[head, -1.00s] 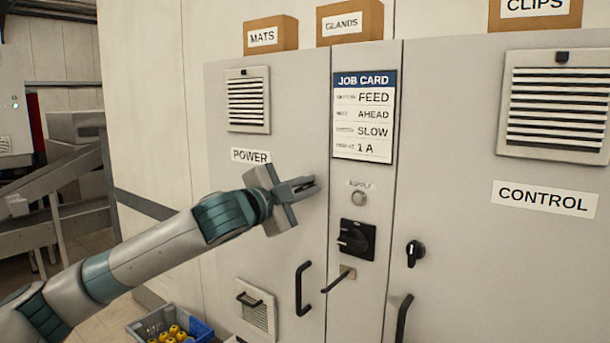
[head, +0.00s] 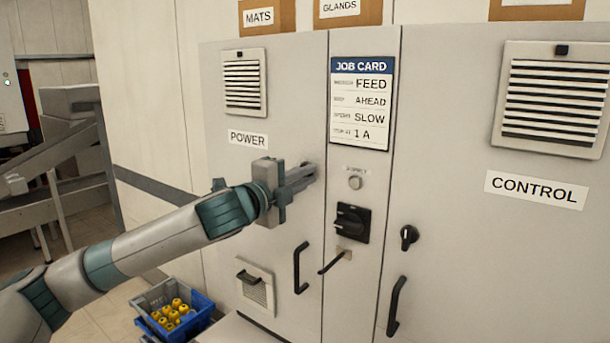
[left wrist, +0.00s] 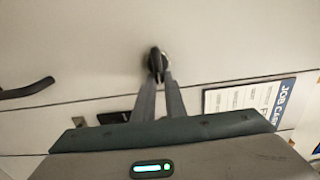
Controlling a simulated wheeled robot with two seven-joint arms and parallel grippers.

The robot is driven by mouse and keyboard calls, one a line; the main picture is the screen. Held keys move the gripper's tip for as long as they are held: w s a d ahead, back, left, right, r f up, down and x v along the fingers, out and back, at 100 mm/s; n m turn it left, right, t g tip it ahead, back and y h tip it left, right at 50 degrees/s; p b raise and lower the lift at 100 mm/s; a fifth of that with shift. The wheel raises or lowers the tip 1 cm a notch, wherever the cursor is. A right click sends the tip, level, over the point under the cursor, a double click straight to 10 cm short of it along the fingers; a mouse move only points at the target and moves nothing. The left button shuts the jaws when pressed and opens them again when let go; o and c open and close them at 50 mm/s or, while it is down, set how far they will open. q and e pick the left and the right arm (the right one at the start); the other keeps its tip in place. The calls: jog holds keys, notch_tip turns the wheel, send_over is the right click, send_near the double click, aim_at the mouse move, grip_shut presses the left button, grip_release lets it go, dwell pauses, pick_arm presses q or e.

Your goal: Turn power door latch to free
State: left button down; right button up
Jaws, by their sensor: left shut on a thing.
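The POWER door (head: 225,180) is a light grey cabinet door, and it looks closed. My left gripper (head: 312,169) is at the right edge of this door, below and right of the POWER label. In the left wrist view my left gripper (left wrist: 160,80) has its two fingers shut on the black power door latch (left wrist: 157,57), a small knob on a round base. In the head view the fingers hide the latch. My right gripper is not in view.
The door's black handle (head: 300,268) is below the gripper. To the right are a black rotary switch (head: 350,222), the supply lamp (head: 355,183) and the job card (head: 360,103). A blue crate (head: 190,325) with yellow items stands on the floor at lower left.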

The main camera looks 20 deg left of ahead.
pick_arm(q)
jog(key=c, duration=1.8)
grip_release()
jog(key=b+v, duration=0.6)
jog(key=v, duration=1.1)
jog(key=shift+s, duration=0.2)
